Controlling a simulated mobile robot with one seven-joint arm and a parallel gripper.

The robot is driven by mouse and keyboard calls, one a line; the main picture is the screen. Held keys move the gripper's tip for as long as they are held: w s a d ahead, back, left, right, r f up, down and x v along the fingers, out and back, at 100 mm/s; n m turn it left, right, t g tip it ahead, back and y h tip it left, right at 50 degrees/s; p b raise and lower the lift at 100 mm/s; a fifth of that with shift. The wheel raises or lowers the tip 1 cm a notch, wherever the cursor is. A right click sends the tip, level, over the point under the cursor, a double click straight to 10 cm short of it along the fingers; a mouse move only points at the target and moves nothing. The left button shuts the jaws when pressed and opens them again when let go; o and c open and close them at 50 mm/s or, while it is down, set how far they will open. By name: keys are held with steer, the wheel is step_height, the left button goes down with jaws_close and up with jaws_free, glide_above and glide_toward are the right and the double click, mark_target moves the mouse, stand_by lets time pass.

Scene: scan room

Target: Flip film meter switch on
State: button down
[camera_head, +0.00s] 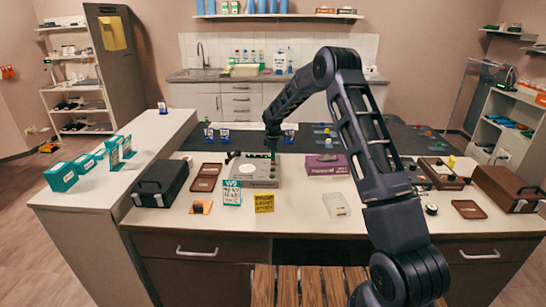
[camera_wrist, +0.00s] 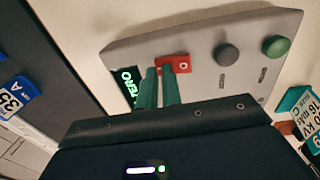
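The film meter is a grey box with a sloping panel; it stands on the white desk in the head view (camera_head: 258,172) and fills the upper part of the wrist view (camera_wrist: 205,60). Its panel bears a red switch (camera_wrist: 176,63), a dark round knob (camera_wrist: 227,54), a green knob (camera_wrist: 276,46) and a dark display with green letters reading "ZERO" (camera_wrist: 127,84). My gripper (camera_wrist: 160,72) has its two green fingers close together, tips at the red switch and partly covering it. I cannot tell whether they touch it. In the head view my gripper (camera_head: 272,141) is over the meter's back edge.
A black case (camera_head: 160,183) and a brown tray (camera_head: 206,177) lie left of the meter. A purple box (camera_head: 327,166) is to its right. A teal card (camera_head: 232,193) and a yellow card (camera_head: 264,203) stand in front. A dark raised strip (camera_head: 345,137) runs behind.

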mark_target(273, 163)
steer(key=shift+s+d+f, duration=0.15)
steer(key=shift+d+f, duration=0.1)
steer(key=shift+f, duration=0.45)
steer(key=shift+s, duration=0.15)
steer(key=shift+s+r, duration=0.1)
steer(key=shift+s, duration=0.45)
steer(key=shift+s+r+t, duration=0.5)
steer(key=shift+s+r, duration=0.1)
steer(key=shift+r, duration=7)
steer(key=f, duration=0.4)
steer(key=w+f, duration=0.1)
steer(key=f, duration=0.4)
steer(key=w+f, duration=0.1)
steer(key=f, duration=0.3)
steer(key=shift+a+f, duration=0.2)
steer(key=shift+f, duration=0.15)
steer(key=shift+w+f, duration=0.1)
